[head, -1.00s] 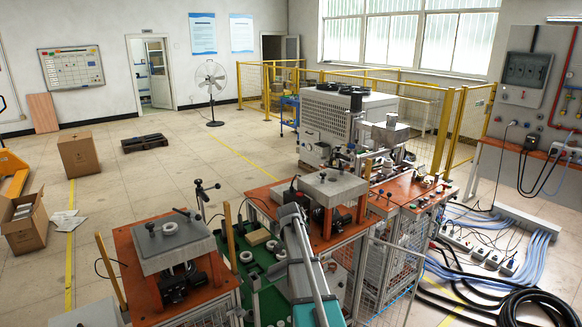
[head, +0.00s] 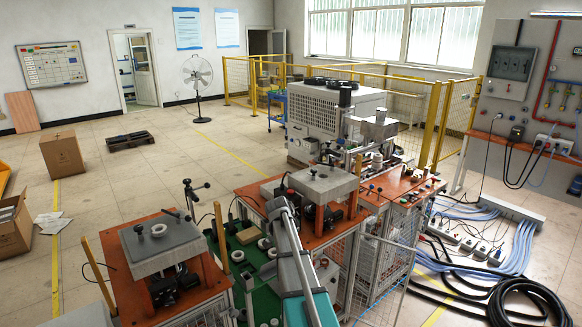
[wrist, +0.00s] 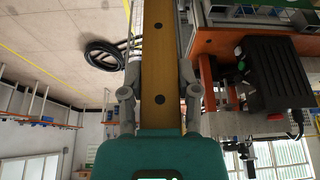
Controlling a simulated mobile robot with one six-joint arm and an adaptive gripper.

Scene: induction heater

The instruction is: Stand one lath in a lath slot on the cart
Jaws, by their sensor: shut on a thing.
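My gripper (wrist: 160,82) is shut on a brown wooden lath (wrist: 158,48) with dark round holes. The lath runs away from the jaws to the top of the wrist view, with a finger on each side. In the head view my arm crosses the lower middle, and I cannot make out the gripper or the held lath. Two slim tan laths stand near the green-topped cart (head: 246,258): a left lath (head: 107,273), slightly tilted, and a right lath (head: 220,237), nearly upright. Their lower ends and the slots cannot be made out clearly.
A left orange workstation (head: 160,262) and a middle one (head: 322,185) flank the cart. White rings lie on the cart. In the wrist view, a dark box-like machine part (wrist: 277,72) is close to the right. Black hoses (head: 530,300) lie on the floor at right. Open floor is at left.

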